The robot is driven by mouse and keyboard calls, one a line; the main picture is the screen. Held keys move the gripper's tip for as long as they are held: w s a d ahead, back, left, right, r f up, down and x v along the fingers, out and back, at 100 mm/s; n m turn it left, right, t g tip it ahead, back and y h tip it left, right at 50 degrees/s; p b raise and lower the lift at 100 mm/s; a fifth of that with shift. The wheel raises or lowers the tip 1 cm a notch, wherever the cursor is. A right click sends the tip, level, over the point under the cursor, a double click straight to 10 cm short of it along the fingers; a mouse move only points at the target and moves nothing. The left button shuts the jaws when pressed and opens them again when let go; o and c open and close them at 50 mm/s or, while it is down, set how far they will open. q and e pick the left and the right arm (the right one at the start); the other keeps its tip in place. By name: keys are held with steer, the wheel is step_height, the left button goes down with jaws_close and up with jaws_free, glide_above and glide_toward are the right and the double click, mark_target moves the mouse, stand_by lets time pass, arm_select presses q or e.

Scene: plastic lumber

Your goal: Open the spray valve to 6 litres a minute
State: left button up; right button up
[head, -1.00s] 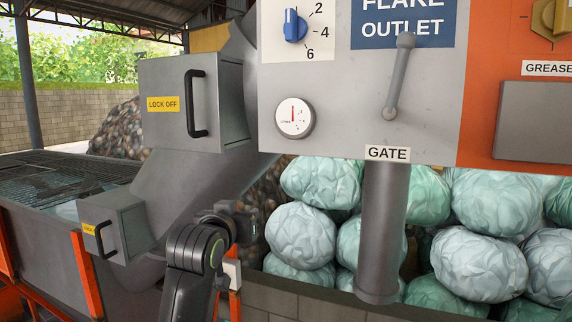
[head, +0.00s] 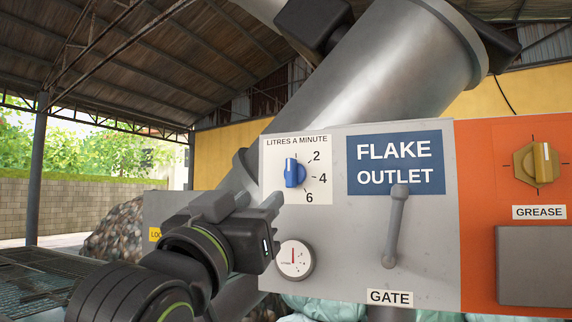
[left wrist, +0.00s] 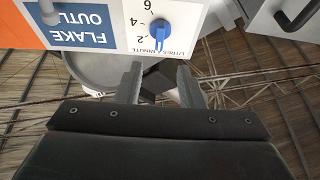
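The spray valve is a blue knob (head: 295,173) on a white plate marked "LITRES A MINUTE" (head: 312,143), with marks 2, 4 and 6 down its right side. The knob's pale pointer line is near the top, short of the 2. My left gripper (head: 258,201) is just left of and below the knob in the head view, not touching it. In the left wrist view the knob (left wrist: 159,27) appears upside down beyond the two finger tips (left wrist: 160,76), which are apart with nothing between them. My right gripper is not in view.
A round gauge (head: 295,260) with a red needle sits below the knob. A grey gate lever (head: 396,225) is to its right, under the blue FLAKE OUTLET sign (head: 394,163). A yellow grease knob (head: 537,164) is on the orange panel. A large grey pipe (head: 385,65) rises behind.

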mark_target(288, 173)
arm_select(q)
steer(key=p+x, duration=0.5)
steer(key=x, duration=0.5)
steer(key=shift+w+r, duration=0.1)
steer(key=shift+r, duration=0.1)
steer(key=shift+w+d+r, duration=0.15)
steer(key=shift+w+d, duration=0.15)
steer(key=shift+w, duration=0.3)
jaws_close()
